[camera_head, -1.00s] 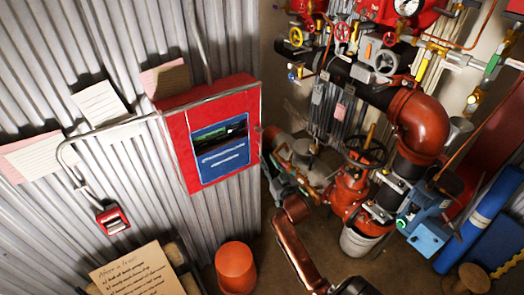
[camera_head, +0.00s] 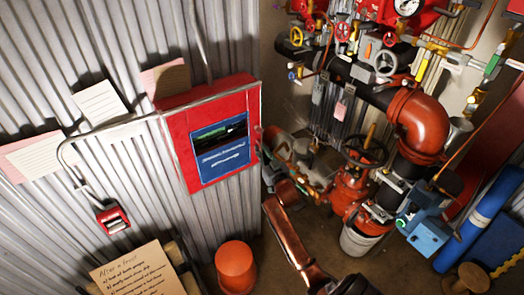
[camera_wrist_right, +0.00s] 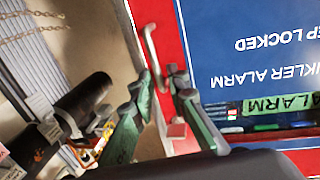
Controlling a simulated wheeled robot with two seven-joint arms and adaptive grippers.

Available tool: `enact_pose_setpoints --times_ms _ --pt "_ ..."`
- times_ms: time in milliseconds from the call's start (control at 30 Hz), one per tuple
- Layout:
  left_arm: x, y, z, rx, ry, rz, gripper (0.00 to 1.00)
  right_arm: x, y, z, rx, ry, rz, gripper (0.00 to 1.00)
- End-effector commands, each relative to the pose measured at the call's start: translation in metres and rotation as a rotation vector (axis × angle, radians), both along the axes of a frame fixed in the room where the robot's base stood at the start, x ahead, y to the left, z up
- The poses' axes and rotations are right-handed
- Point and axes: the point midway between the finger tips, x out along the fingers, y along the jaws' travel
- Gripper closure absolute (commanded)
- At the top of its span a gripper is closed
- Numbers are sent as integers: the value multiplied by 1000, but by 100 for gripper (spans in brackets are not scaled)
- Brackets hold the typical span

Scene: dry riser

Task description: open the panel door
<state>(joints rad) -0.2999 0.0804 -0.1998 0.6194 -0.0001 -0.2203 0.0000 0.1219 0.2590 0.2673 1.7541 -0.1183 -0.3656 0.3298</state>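The red panel (camera_head: 176,150) hangs on the corrugated wall at centre left in the head view. Its door looks shut and carries a blue label (camera_head: 219,160). In the right wrist view, the red door edge (camera_wrist_right: 152,18) and blue label (camera_wrist_right: 240,50) appear close up. A thin metal handle (camera_wrist_right: 152,52) stands along the edge. My right gripper (camera_wrist_right: 162,88) is open, its green fingers on either side of the handle's lower end, with gaps showing. In the head view, my right gripper (camera_head: 264,145) is small at the panel's right edge. My left gripper is not in view.
Pipework with a black handwheel (camera_head: 365,151) and a red-brown elbow (camera_head: 420,120) stands right of my right arm. A bent metal tube (camera_head: 105,128) crosses the wall at left.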

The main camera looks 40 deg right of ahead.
Motion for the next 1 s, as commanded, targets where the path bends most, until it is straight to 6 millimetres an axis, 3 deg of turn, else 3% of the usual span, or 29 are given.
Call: enact_pose_setpoints --times_ms 200,800,1000 --pt "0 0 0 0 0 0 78 0 0 0 0 0 0 100" --pt "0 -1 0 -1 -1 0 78 0 1 0 0 1 1 100" --pt "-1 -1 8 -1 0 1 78 -2 16 1 3 1 19 100"
